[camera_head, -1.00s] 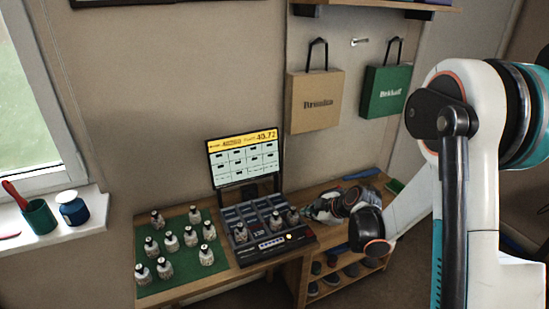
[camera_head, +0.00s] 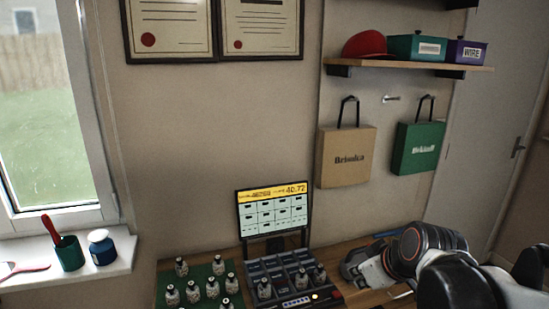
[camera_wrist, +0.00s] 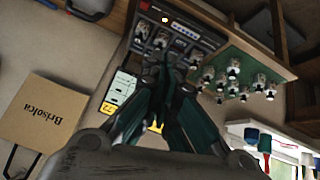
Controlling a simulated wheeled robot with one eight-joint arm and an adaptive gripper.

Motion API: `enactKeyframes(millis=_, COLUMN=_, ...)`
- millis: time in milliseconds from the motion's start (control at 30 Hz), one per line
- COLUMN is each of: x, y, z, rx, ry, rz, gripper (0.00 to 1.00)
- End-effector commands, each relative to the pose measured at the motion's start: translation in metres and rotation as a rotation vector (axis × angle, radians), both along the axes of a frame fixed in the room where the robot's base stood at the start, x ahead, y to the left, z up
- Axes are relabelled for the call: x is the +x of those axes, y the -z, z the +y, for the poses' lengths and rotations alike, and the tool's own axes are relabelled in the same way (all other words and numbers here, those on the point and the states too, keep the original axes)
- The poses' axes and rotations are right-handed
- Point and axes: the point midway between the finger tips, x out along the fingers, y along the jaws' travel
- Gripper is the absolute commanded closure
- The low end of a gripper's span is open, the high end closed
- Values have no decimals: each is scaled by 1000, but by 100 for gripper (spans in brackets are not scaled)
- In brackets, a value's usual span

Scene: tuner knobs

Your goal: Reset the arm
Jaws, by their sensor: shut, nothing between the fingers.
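My arm (camera_head: 430,250) reaches in from the lower right in the head view, low beside the workbench. In the wrist view my gripper (camera_wrist: 165,75) is shut and empty, with its green fingers together. Beyond its tips is the black device (camera_wrist: 180,35) with compartments, which also shows in the head view (camera_head: 290,299). Several small bottles stand in its compartments. The fingertips look apart from the bottles, but the exact gap cannot be told. In the head view my fingers cannot be made out clearly.
A lit screen (camera_head: 272,212) stands behind the device. Several bottles stand on a green mat (camera_head: 205,270) to its left. A tan bag (camera_head: 345,158) and a green bag (camera_head: 418,150) hang on the wall. A shelf (camera_head: 410,65) is above them. A window sill (camera_head: 30,275) is at left.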

Motion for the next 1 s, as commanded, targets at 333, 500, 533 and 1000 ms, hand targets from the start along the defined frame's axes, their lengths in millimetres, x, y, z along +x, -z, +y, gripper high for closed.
enactKeyframes(millis=333, x=-91, y=-18, z=-5, rx=87, ry=268, rz=40, gripper=100)
enactKeyframes(millis=500, x=-126, y=-17, z=-10, rx=127, ry=384, rz=46, gripper=100)
enactKeyframes(millis=533, x=-130, y=-17, z=-11, rx=133, ry=401, rz=45, gripper=100)
enactKeyframes(millis=1000, x=-148, y=-15, z=-14, rx=158, ry=473, rz=45, gripper=100)
